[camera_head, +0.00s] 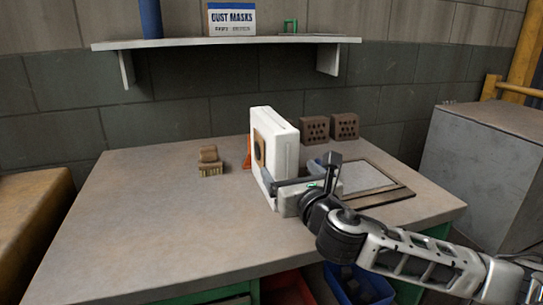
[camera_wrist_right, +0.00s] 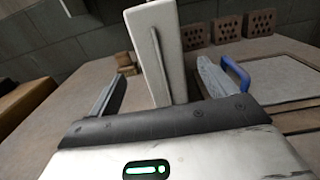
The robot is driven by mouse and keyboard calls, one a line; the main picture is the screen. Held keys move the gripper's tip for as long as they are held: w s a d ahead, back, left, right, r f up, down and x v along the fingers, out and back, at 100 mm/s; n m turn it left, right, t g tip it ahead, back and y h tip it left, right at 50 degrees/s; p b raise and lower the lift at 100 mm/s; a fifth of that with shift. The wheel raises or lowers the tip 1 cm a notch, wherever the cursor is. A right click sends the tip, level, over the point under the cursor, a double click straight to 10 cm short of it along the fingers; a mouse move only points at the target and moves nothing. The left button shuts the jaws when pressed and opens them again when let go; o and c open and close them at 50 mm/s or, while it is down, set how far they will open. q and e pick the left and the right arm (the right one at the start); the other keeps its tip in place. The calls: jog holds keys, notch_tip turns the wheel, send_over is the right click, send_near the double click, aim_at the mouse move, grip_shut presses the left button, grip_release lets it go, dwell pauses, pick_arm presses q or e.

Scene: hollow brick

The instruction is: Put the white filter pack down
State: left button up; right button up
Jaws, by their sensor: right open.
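The white filter pack (camera_head: 283,150) stands upright on the grey workbench (camera_head: 140,215), with a tan square and dark round patch on its left face. It also shows in the right wrist view (camera_wrist_right: 157,45). My right gripper (camera_head: 302,176) is open at the near side of the pack. In the right wrist view its fingers (camera_wrist_right: 155,82) lie to either side of the pack, with gaps visible. The pack's lower near part is partly hidden by the gripper. My left gripper is not in view.
A framed flat panel (camera_head: 365,178) lies right of the pack. A brush-like block (camera_head: 209,162) and an orange item (camera_head: 247,158) are left. A shelf (camera_head: 225,43) hangs above. The bench's left front is clear.

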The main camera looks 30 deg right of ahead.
jog(key=x, duration=0.7)
jog(key=shift+w+d+f, duration=0.1)
jog(key=shift+w+d, duration=0.15)
jog(key=shift+c, duration=0.3)
jog(key=c, duration=1)
jog(key=shift+c, duration=0.8)
